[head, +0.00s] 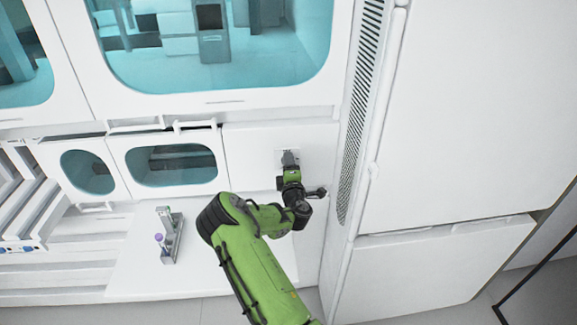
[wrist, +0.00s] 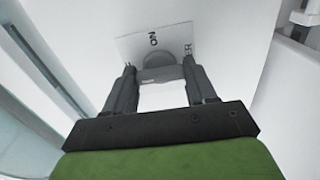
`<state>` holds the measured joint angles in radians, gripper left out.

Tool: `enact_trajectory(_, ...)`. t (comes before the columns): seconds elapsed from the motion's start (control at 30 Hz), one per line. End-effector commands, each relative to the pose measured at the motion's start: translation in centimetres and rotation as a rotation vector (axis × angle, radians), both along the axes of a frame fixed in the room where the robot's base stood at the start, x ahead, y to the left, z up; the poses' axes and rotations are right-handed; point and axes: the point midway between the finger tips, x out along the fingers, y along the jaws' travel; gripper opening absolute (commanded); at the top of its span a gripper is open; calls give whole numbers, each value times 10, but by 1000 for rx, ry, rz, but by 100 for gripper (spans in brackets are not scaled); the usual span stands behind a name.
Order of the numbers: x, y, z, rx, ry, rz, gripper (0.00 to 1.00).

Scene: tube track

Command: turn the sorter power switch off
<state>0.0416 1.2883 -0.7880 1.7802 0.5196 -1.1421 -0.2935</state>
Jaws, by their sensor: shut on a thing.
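The sorter power switch is a dark grey rounded knob (wrist: 158,62) on a pale plate (wrist: 137,45) fixed to the white panel. In the head view my gripper (head: 289,158) reaches the switch plate (head: 282,154) on the machine front, and hides most of the knob. The knob's exact turn cannot be told.
A small rack (head: 168,240) with a purple-capped tube (head: 159,239) stands on the white shelf (head: 205,270) to the left. Windowed doors (head: 172,165) are left of the switch. A tall white cabinet with a vent (head: 363,90) rises close on the right.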

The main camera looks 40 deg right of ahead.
Motion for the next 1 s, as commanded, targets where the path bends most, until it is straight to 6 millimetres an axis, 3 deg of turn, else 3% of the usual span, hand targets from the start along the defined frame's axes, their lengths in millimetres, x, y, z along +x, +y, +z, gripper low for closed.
enact_trajectory(0.63,0,1,-1,-37,28,1,25)
enact_trajectory(0.67,0,1,-1,-37,28,1,60)
enact_trajectory(0.7,0,1,-1,-36,27,1,66)
enact_trajectory(0.8,0,0,-1,-37,26,1,82)
enact_trajectory(1.0,0,0,0,-36,26,0,82)
